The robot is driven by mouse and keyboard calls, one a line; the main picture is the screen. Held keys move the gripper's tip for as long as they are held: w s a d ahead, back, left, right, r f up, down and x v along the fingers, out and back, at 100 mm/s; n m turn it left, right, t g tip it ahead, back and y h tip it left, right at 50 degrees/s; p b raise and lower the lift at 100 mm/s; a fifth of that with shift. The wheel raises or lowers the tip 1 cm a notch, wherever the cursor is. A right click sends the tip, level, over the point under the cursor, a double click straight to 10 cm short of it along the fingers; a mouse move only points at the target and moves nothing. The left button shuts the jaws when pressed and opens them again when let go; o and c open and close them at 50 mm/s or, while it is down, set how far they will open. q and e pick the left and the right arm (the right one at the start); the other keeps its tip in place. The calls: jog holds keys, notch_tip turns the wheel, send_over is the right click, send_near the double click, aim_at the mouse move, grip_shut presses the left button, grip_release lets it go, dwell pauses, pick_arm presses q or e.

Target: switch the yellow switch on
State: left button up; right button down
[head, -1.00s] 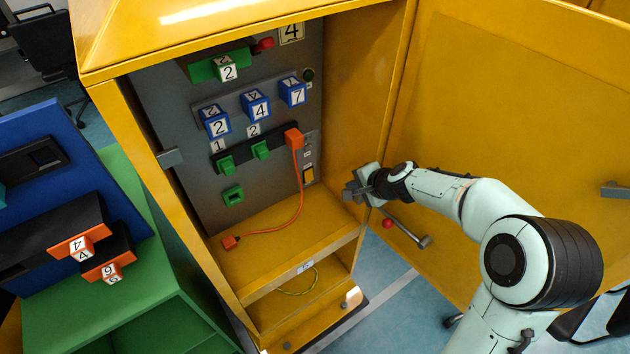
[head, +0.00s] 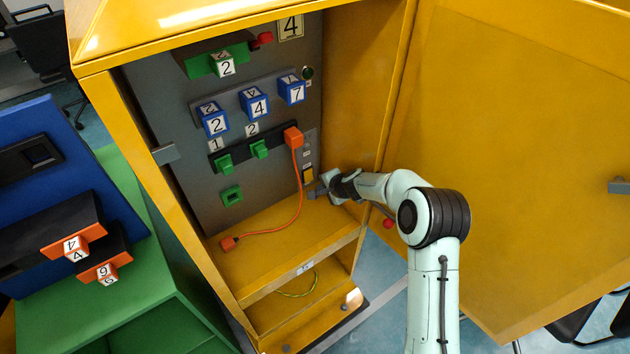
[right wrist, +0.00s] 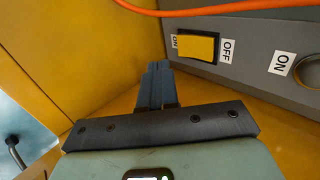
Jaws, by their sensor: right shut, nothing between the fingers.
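The yellow switch (head: 308,174) is a small rocker on the grey panel inside the yellow cabinet, low on the panel's right side. In the right wrist view the yellow switch (right wrist: 198,46) sits between an ON label (right wrist: 174,41) and an OFF label (right wrist: 227,51). My right gripper (head: 314,193) is inside the cabinet, just below the switch. In the right wrist view its fingers (right wrist: 156,70) are shut and empty, pointing at the panel slightly left of and below the switch, with a visible gap. My left gripper is not in view.
An orange cable (head: 300,195) hangs from an orange plug (head: 293,137) close to the switch and also crosses above it in the right wrist view. The cabinet's right wall (head: 350,90) is close to my gripper. The open door (head: 510,150) stands at right.

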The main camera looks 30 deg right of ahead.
aim_at(310, 179)
jog(key=w+p, duration=0.2)
jog(key=w, duration=0.1)
jog(key=shift+w+a+f, duration=0.15)
jog(key=shift+w+f, duration=0.15)
jog(key=shift+f, duration=0.1)
jog(key=shift+w+f, duration=0.15)
jog(key=shift+w, duration=0.35)
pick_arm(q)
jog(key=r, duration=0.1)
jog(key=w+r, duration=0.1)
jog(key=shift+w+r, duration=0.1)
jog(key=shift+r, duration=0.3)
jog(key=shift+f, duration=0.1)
pick_arm(e)
jog(key=shift+f, duration=0.1)
jog(key=shift+f+b, duration=0.45)
jog(key=shift+b, duration=0.5)
jog(key=shift+s+r, duration=0.15)
jog(key=shift+r, duration=0.25)
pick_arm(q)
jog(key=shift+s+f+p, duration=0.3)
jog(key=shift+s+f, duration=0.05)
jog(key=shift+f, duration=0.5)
pick_arm(e)
jog(key=shift+w, duration=0.2)
